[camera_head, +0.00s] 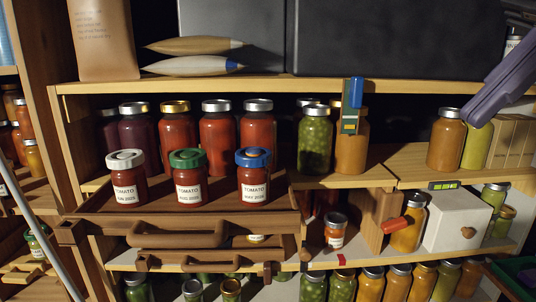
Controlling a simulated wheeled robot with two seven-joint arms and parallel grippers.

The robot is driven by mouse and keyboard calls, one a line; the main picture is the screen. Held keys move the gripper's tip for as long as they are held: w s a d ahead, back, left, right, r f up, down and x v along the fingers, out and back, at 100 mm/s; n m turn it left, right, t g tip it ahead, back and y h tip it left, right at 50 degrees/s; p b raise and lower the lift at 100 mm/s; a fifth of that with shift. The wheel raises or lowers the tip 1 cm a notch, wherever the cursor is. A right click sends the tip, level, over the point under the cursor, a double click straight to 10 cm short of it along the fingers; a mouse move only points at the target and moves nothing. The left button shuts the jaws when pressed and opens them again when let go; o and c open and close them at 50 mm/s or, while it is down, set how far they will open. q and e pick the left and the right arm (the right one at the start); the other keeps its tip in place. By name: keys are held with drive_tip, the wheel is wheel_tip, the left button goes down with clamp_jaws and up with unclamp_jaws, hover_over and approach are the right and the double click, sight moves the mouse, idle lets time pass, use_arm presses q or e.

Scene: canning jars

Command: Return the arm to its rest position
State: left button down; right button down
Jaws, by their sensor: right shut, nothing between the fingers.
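My right gripper (472,117) comes in from the upper right, a purple-grey shape. Its fingers are shut with nothing held. Its tip is in front of the upper shelf, overlapping the space between an orange jar (446,141) and a yellow-green jar (476,146). I cannot tell whether it touches either jar. My left gripper is not in view.
A brown tray (280,205) holds three labelled tomato jars, with white, green (188,175) and blue lids. Jars crowd the shelves. A white box (456,218) stands at right. A blue-handled tool (352,105) hangs on the upper shelf edge. A grey rod (35,225) slants at left.

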drive_tip(key=w+a+f+m+y, duration=1)
drive_tip(key=a+f, duration=0.2)
drive_tip(key=f, duration=0.3)
drive_tip(key=w+d+f+m+t+h, duration=0.25)
drive_tip(key=f+m+t, duration=0.35)
drive_tip(key=f+m, duration=0.4)
drive_tip(key=w+d+f+m+t+h, duration=0.1)
drive_tip(key=w+d+f+m+t, duration=0.3)
drive_tip(key=f+m, duration=0.6)
drive_tip(key=s+d+f+m+h, duration=0.3)
drive_tip(key=f+m, duration=0.1)
drive_tip(key=f, duration=0.2)
drive_tip(key=s+d+f+m+t+h, duration=0.1)
drive_tip(key=s+d+f+m+h, duration=0.25)
drive_tip(key=f, duration=0.35)
drive_tip(key=s+d+f+m+h, duration=0.2)
drive_tip(key=s+d+f+m, duration=0.15)
drive_tip(key=f, duration=0.25)
drive_tip(key=s+d+f+m+g+h, duration=0.2)
drive_tip(key=s+d+f+m+g, duration=0.15)
drive_tip(key=s+f, duration=0.45)
drive_tip(key=s+d+f+m+g+h, duration=0.25)
drive_tip(key=s+d+f+m, duration=0.2)
drive_tip(key=s, duration=0.55)
drive_tip(key=a+f+m+t+y, duration=0.1)
drive_tip(key=a+m, duration=0.6)
drive_tip(key=a, duration=1.5)
drive_tip(key=shift+s+f+t+y, duration=0.4)
drive_tip(key=shift+f+t, duration=0.2)
drive_tip(key=shift+f, duration=0.25)
